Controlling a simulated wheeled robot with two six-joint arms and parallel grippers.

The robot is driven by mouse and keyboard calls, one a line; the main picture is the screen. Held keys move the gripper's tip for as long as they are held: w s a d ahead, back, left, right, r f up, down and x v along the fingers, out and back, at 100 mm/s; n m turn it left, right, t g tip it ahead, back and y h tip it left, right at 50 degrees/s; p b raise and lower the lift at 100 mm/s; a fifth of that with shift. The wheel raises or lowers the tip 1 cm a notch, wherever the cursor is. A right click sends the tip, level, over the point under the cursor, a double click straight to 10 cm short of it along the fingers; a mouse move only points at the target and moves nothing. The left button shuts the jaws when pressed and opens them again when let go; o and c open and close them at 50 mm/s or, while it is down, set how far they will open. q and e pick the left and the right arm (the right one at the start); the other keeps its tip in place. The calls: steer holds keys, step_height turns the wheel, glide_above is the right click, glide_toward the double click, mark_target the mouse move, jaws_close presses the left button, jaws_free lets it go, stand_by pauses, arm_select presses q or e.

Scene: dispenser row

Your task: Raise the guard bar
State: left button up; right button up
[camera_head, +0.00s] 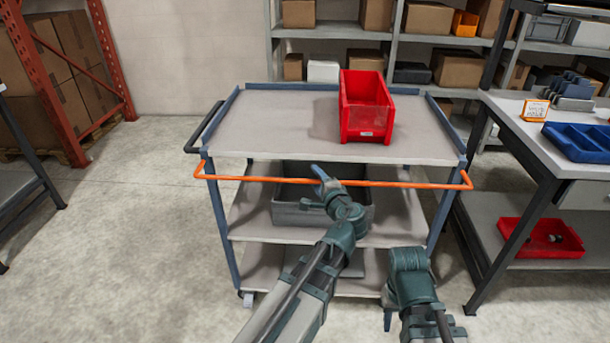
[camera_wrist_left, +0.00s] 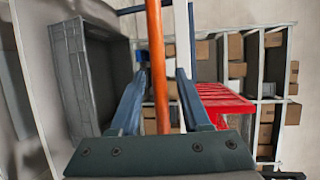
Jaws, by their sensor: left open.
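The orange guard bar (camera_head: 410,184) runs across the front of the cart, just below the level of its top shelf. In the left wrist view the guard bar (camera_wrist_left: 157,65) passes between the two open fingers of my left gripper (camera_wrist_left: 160,85), with a gap on each side. In the head view my left gripper (camera_head: 318,178) is at the middle of the bar. My right gripper (camera_head: 388,318) is low in front of the cart, apart from the bar; its fingers are mostly hidden.
A red bin (camera_head: 366,108) stands on the cart's top shelf (camera_head: 270,120). A grey crate (camera_head: 290,213) sits on the middle shelf behind the bar. A workbench (camera_head: 520,125) with a blue tray (camera_head: 580,140) stands close on the right. The floor at left is clear.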

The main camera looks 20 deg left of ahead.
arm_select(q)
steer(key=shift+w+a, duration=0.25)
steer(key=shift+w, duration=0.1)
jaws_close()
steer(key=shift+s, duration=0.1)
stand_by(1.1)
